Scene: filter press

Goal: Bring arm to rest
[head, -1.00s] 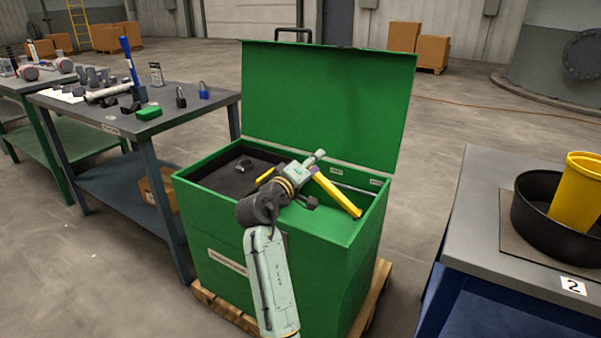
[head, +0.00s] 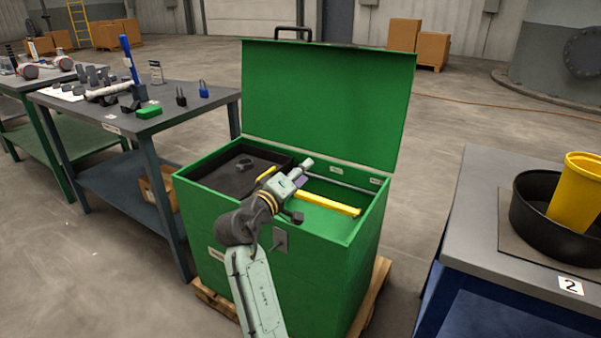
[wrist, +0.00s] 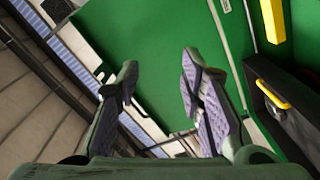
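My arm reaches over the front wall of the open green chest (head: 290,278). My gripper (head: 302,180) is above the chest's opening, in front of the raised lid (head: 325,100). In the wrist view my gripper (wrist: 160,88) has its two purple-padded fingers apart, with nothing between them and a green surface beyond. A yellow bar (head: 330,204) lies inside the chest, just right of my gripper and apart from it. It appears at the upper right of the wrist view (wrist: 273,20). A small yellow handle (wrist: 272,92) is near the black tray.
The black tray (head: 235,176) fills the chest's left part. At left, a grey bench (head: 165,122) holds padlocks and other small items. At right, another table (head: 470,235) bears a black basin (head: 530,225) with a yellow container (head: 577,190). The chest stands on a wooden pallet (head: 375,297).

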